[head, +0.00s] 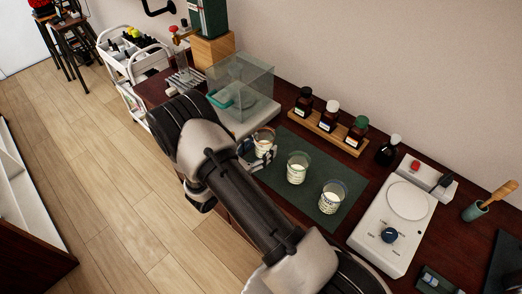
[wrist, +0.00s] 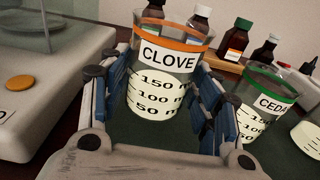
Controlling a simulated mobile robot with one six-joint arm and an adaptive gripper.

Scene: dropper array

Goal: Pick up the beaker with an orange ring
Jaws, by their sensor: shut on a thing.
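The beaker with an orange ring (wrist: 160,88) is labelled CLOVE and holds a pale liquid in the wrist view. It stands between the two blue-padded fingers of my gripper (wrist: 165,105), which is shut on it. In the head view the same beaker (head: 264,139) is at the left end of the dark green mat (head: 318,208), partly hidden by my gripper (head: 258,156). I cannot tell whether its base touches the mat.
A green-ringed beaker (head: 298,167) labelled CEDAR stands close on the right, with another beaker (head: 332,197) beyond it. Bottles on a wooden rack (head: 313,122) stand behind. A balance with a clear shield (head: 243,83) is at left, and a white hotplate (head: 395,222) at right.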

